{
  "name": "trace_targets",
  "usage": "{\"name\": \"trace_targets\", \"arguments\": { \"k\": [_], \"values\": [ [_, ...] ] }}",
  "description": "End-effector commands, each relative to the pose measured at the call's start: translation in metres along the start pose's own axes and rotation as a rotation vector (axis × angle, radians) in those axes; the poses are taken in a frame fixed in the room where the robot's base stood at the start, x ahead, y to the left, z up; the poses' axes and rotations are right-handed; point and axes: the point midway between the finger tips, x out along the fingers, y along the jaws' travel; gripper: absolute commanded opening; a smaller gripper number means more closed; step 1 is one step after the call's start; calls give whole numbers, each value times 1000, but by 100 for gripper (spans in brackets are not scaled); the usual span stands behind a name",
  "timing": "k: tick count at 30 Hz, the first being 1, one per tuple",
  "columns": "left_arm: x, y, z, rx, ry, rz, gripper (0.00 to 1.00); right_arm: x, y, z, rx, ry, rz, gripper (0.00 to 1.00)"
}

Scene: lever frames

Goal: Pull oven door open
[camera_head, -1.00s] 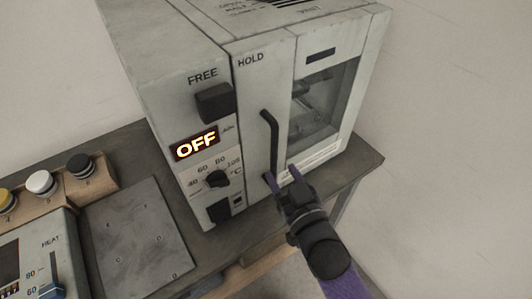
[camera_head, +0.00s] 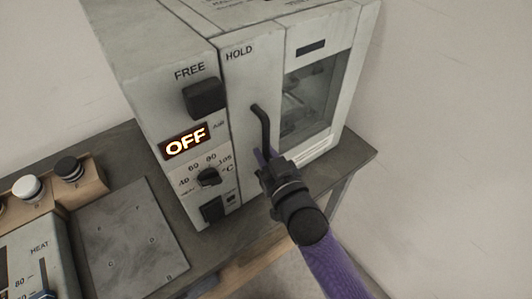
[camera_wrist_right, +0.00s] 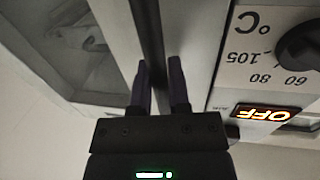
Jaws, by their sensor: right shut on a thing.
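The white oven (camera_head: 215,35) stands on the bench with its door (camera_head: 308,100) looking closed. The door has a dark glass window and a black bar handle (camera_head: 264,128). My right gripper (camera_head: 266,156) is shut on the lower part of the handle, hiding its lower end. In the right wrist view, the two purple fingers (camera_wrist_right: 159,68) sit on either side of the dark handle bar (camera_wrist_right: 152,35). My left gripper is not in view.
The oven's left panel has a black knob, a lit OFF display (camera_head: 186,142) and a temperature dial (camera_head: 208,177). A grey plate (camera_head: 128,238) and a wooden block with knobs (camera_head: 60,180) lie to the left. The space right of the bench is clear.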

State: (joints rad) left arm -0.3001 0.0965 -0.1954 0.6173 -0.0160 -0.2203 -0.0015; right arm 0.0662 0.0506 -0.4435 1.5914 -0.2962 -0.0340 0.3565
Motion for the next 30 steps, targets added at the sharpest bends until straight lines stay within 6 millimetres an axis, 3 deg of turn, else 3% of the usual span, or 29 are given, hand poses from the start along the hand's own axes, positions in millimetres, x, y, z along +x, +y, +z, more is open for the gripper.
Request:
{"name": "trace_targets", "arguments": {
  "k": [17,30],
  "values": [
    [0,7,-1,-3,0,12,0,0,0,1,0,-1,0,0],
    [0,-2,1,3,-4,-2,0,0,0,1,0,-2,0,0]
  ]
}}
